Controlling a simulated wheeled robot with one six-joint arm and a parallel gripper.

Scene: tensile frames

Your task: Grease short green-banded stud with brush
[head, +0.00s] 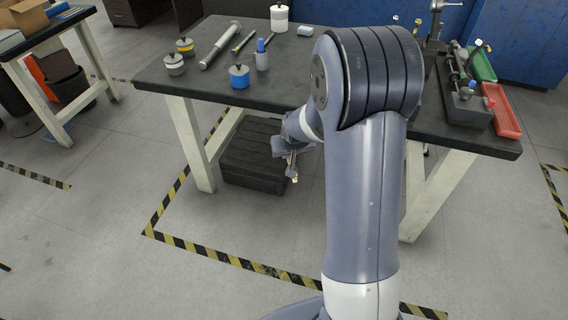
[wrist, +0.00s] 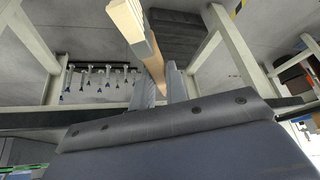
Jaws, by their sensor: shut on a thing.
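My gripper (head: 291,152) hangs low in front of the table's front edge in the head view. In the head view a dark grey rack (head: 464,112) at the table's right end holds upright metal parts, one with a blue top. I cannot pick out a green-banded stud; the parts are too small, and my arm hides the table's middle.
A red tray (head: 502,112) and a green tray (head: 481,65) lie at right. A black crate (head: 254,158) stands under the table.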

